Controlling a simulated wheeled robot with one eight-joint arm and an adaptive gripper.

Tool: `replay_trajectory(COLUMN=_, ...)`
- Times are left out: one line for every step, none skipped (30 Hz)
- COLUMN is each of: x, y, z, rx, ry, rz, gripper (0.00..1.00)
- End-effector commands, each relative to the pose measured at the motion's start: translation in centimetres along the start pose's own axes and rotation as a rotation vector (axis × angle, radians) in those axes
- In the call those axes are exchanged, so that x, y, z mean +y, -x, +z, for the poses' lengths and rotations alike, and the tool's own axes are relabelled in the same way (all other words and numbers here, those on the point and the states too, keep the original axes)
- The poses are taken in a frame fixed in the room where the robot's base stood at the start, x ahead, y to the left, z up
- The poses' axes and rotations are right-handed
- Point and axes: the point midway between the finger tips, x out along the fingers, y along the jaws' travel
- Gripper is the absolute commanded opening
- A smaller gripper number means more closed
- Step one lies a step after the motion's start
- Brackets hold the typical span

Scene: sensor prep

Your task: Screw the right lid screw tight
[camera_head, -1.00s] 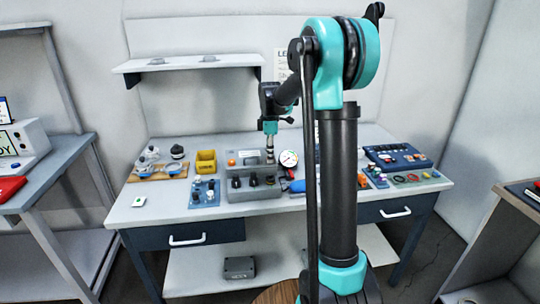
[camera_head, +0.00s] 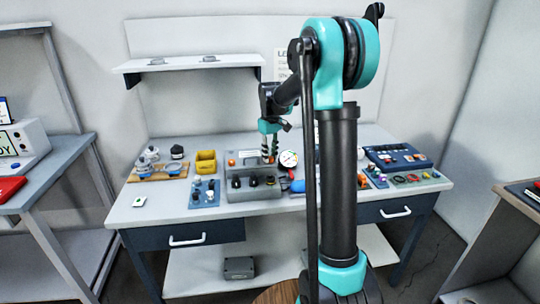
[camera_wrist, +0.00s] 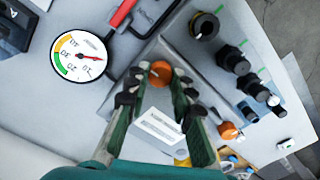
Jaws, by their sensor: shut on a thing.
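The right lid screw has an orange round head (camera_wrist: 160,73) and sits at the end of the grey lid with a white label (camera_wrist: 160,130). My gripper (camera_wrist: 161,80) has its fingertips on either side of that orange head, shut on it. In the head view, my gripper (camera_head: 269,157) points down at the right end of the grey box (camera_head: 252,193). The other orange lid screw (camera_wrist: 228,130) is at the lid's far end and also shows in the head view (camera_head: 231,162). The screw's shaft is hidden, so its depth cannot be told.
A round dial gauge (camera_wrist: 80,55) stands close beside my gripper. A yellow bin (camera_head: 205,166) and a blue plate of parts (camera_head: 204,203) are to the left. The table front (camera_head: 160,217) is mostly bare.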

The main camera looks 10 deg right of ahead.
Motion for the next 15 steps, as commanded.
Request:
replay_trajectory(x=0.03, y=0.01, z=-0.02, rx=0.0, ry=-0.043, rz=0.0, gripper=0.0)
replay_trajectory(x=0.03, y=0.01, z=-0.02, rx=0.0, ry=-0.071, rz=0.0, gripper=0.0)
replay_trajectory(x=0.03, y=0.01, z=-0.02, rx=0.0, ry=-0.109, rz=0.0, gripper=0.0)
replay_trajectory(x=0.04, y=0.01, z=-0.02, rx=0.0, ry=-0.138, rz=0.0, gripper=0.0)
replay_trajectory(x=0.04, y=0.01, z=-0.02, rx=0.0, ry=-0.166, rz=0.0, gripper=0.0)
replay_trajectory(x=0.05, y=0.01, z=-0.02, rx=0.0, ry=-0.204, rz=0.0, gripper=0.0)
replay_trajectory(x=0.05, y=0.01, z=-0.01, rx=0.0, ry=-0.233, rz=0.0, gripper=0.0)
replay_trajectory(x=0.05, y=0.01, z=-0.02, rx=0.001, ry=-0.261, rz=0.0, gripper=0.0)
replay_trajectory(x=0.06, y=0.01, z=-0.02, rx=0.001, ry=-0.299, rz=0.0, gripper=0.0)
replay_trajectory(x=0.06, y=0.01, z=-0.01, rx=0.001, ry=-0.327, rz=0.0, gripper=0.0)
replay_trajectory(x=0.06, y=0.01, z=-0.01, rx=0.001, ry=-0.356, rz=0.0, gripper=0.0)
replay_trajectory(x=0.07, y=0.01, z=-0.01, rx=0.001, ry=-0.394, rz=0.0, gripper=0.0)
replay_trajectory(x=0.07, y=0.01, z=-0.01, rx=0.001, ry=-0.422, rz=0.0, gripper=0.0)
replay_trajectory(x=0.08, y=0.01, z=-0.01, rx=0.001, ry=-0.451, rz=0.0, gripper=0.0)
replay_trajectory(x=0.08, y=0.01, z=0.0, rx=0.001, ry=-0.489, rz=0.0, gripper=0.0)
